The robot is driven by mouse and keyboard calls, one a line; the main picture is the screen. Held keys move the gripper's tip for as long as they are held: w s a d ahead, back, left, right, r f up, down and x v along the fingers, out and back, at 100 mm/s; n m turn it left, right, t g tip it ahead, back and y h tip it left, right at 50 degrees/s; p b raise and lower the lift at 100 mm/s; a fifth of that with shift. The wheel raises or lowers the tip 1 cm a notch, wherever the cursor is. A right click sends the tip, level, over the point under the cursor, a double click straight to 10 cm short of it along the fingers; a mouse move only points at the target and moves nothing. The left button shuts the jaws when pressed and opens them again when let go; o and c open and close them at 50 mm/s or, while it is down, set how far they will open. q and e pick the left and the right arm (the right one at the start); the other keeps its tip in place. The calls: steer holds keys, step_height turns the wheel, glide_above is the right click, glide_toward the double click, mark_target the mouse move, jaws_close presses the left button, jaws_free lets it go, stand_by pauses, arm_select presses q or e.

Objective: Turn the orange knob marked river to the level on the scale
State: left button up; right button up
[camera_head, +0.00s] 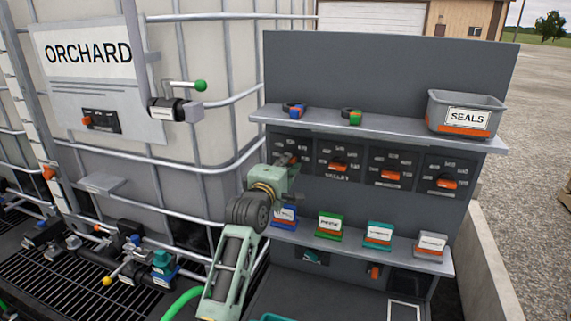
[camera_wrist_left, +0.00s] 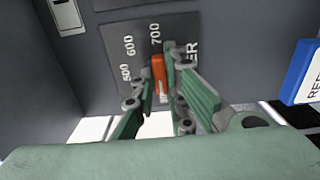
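The orange knob (camera_wrist_left: 158,73) sits on a dark dial plate (camera_wrist_left: 182,84) with 500, 600 and 700 readable and a word ending in "ER". Its upper end points roughly towards 700. My left gripper (camera_wrist_left: 157,82) has its green-grey fingers on both sides of the knob, close against it, and appears shut on it. In the head view my left gripper (camera_head: 286,164) is at the leftmost dial plate and covers most of it. A level scale (camera_head: 25,110) with an orange marker (camera_head: 48,173) runs along the tank's left side. My right gripper is not in view.
Other dials with orange knobs (camera_head: 338,165) continue to the right. A shelf above holds the SEALS bin (camera_head: 465,114); a lower shelf holds coloured labelled blocks (camera_head: 329,226). The ORCHARD tank (camera_head: 215,60) with its metal cage stands left.

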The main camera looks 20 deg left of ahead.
arm_select(q)
jaws_close()
steer(key=shift+m, duration=0.3)
steer(key=m, duration=2.6)
steer(key=shift+f, duration=0.15)
stand_by(0.4)
steer(key=o, duration=0.6)
jaws_free()
